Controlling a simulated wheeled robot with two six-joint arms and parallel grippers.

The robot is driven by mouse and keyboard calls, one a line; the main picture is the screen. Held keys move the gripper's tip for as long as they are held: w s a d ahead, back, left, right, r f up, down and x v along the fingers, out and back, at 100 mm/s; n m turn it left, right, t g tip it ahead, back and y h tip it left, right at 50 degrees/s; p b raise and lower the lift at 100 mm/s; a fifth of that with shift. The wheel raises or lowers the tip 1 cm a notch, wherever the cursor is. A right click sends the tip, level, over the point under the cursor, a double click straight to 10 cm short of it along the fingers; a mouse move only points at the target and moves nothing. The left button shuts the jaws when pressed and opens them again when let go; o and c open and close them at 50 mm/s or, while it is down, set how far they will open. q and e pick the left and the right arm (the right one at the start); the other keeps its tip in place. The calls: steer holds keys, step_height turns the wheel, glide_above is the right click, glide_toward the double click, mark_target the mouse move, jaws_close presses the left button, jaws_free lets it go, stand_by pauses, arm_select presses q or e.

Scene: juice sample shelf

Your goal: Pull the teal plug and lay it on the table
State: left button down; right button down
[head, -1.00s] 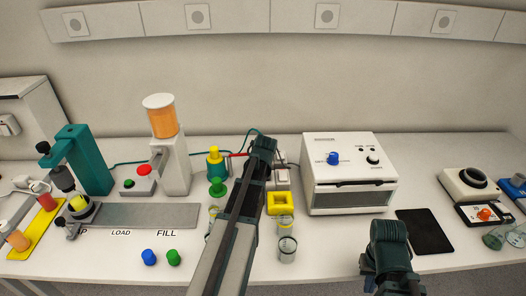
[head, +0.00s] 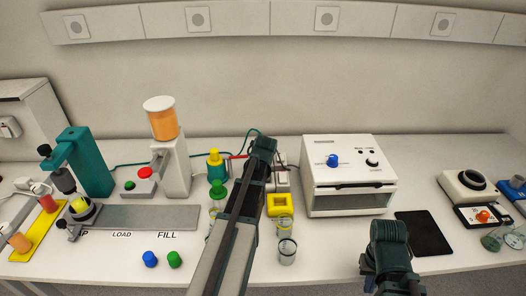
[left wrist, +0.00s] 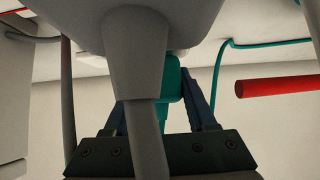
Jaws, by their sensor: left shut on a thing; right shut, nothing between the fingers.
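In the left wrist view, the teal plug (left wrist: 168,85) shows between the fingers of my left gripper (left wrist: 160,94), which is shut on it. A large pale grey body in front hides part of the plug and the left finger. In the head view, my left gripper (head: 262,150) is at the back of the table and hides the plug. A teal cable (head: 252,132) loops behind it. I cannot tell how far the plug is seated. My right gripper (head: 388,245) is shut and empty over the front of the table, left of a black tablet.
A white box with a blue knob (head: 352,150) stands right of my left arm. A yellow holder (head: 279,210) and a glass jar (head: 287,250) are close beside that arm. A red rod (left wrist: 280,86) is near the left gripper. Blue (head: 150,259) and green caps lie at the front left.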

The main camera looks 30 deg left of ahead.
arm_select(q)
steer(key=shift+r+p, duration=1.5)
steer(key=shift+r, duration=0.15)
